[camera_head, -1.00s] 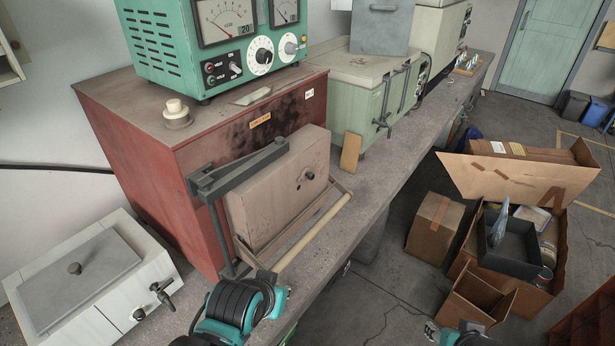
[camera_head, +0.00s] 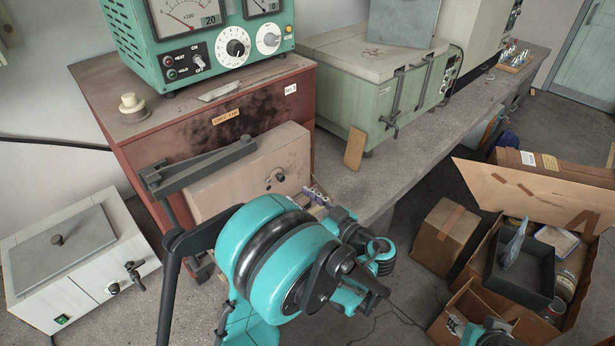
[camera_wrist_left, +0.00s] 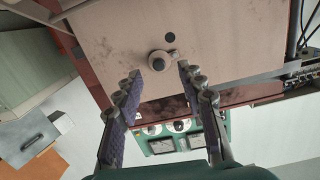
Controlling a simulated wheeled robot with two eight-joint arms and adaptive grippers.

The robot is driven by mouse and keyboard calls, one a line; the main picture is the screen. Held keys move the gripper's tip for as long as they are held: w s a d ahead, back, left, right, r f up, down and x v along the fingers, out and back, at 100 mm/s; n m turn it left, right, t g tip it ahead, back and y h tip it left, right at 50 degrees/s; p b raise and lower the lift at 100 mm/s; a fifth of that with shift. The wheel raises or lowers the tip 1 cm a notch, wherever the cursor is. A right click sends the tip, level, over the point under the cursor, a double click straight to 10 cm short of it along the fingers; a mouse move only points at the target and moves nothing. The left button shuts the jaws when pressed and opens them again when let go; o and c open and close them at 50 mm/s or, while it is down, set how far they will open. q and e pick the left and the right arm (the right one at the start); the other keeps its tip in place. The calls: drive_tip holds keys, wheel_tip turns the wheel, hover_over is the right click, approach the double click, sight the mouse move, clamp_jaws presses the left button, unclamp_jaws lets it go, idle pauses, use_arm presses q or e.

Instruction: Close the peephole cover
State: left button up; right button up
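The beige furnace door (camera_head: 245,172) stands upright at the front of the red furnace. Its small round peephole cover with a knob (camera_head: 280,176) shows on the door face. In the left wrist view the knobbed cover (camera_wrist_left: 160,60) sits beside a dark round hole (camera_wrist_left: 170,38), which is uncovered. My left gripper (camera_wrist_left: 159,74) is open, its purple-padded fingers on either side of the knob with gaps to it. In the head view the left gripper (camera_head: 318,195) is partly hidden by my teal arm. A bit of my right gripper (camera_head: 456,325) shows at the bottom, too small to read.
A grey lever arm (camera_head: 200,166) runs along the door's top. A green meter box (camera_head: 195,45) stands on the red furnace (camera_head: 170,140). A white bath (camera_head: 75,265) is at left, a pale green chest (camera_head: 365,95) behind. Cardboard boxes (camera_head: 445,236) stand on the floor at right.

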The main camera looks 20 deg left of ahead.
sight(283, 180)
use_arm(q)
drive_tip(key=shift+n+y, duration=0.4)
drive_tip(key=shift+n, duration=0.2)
drive_tip(key=x, duration=0.4)
drive_tip(key=b+x, duration=0.1)
drive_tip(key=x, duration=0.2)
drive_tip(key=shift+w+d+r, duration=0.15)
drive_tip(key=shift+w+r, duration=0.1)
drive_tip(key=shift+w, duration=0.05)
clamp_jaws()
